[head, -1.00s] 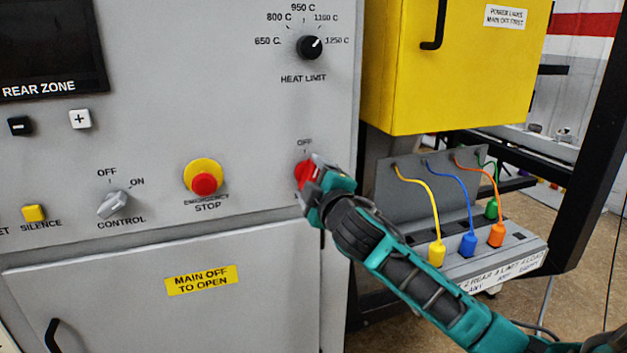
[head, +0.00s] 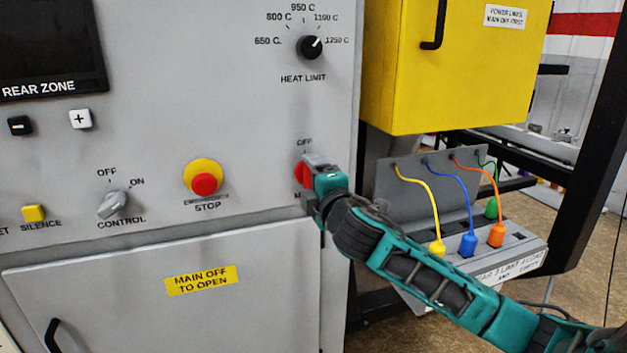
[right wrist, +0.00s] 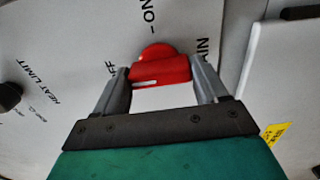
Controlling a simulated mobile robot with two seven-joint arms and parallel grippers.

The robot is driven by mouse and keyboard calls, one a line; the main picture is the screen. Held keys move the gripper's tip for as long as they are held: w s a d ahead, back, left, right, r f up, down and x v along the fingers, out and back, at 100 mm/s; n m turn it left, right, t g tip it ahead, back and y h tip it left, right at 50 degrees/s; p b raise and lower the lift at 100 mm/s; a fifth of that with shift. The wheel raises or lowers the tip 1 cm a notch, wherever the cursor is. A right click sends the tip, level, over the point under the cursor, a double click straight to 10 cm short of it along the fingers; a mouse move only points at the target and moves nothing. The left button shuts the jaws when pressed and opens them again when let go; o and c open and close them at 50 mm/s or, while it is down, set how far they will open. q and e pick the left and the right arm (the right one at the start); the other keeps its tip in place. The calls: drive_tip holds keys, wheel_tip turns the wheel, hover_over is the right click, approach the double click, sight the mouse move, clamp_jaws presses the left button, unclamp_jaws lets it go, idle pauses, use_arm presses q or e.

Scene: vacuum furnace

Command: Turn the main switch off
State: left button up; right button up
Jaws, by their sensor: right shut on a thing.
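The main switch (head: 299,174) is a red rotary handle low on the right of the grey panel, under an OFF label. In the head view my right gripper (head: 312,178) covers most of it. In the right wrist view the red handle (right wrist: 160,69) sits between the two fingers of my right gripper (right wrist: 158,72), which is shut on it. That view shows OFF to the handle's left and ON above it. A short white mark shows on the handle; I cannot tell exactly which label it points at. My left gripper is not in view.
A red emergency stop (head: 205,183) and a grey control knob (head: 113,204) are to the left. The heat limit knob (head: 309,47) is above. A yellow box (head: 445,75) and a rack of coloured plugs (head: 520,250) stand to the right, close to my arm.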

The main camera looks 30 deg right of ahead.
drive_tip(key=shift+r, duration=0.1)
drive_tip(key=o, duration=1.1)
drive_tip(key=shift+c, duration=0.2)
drive_tip(key=b+v, duration=0.1)
drive_tip(key=v, duration=1.1)
drive_tip(key=shift+s, duration=0.4)
drive_tip(key=shift+a, duration=0.15)
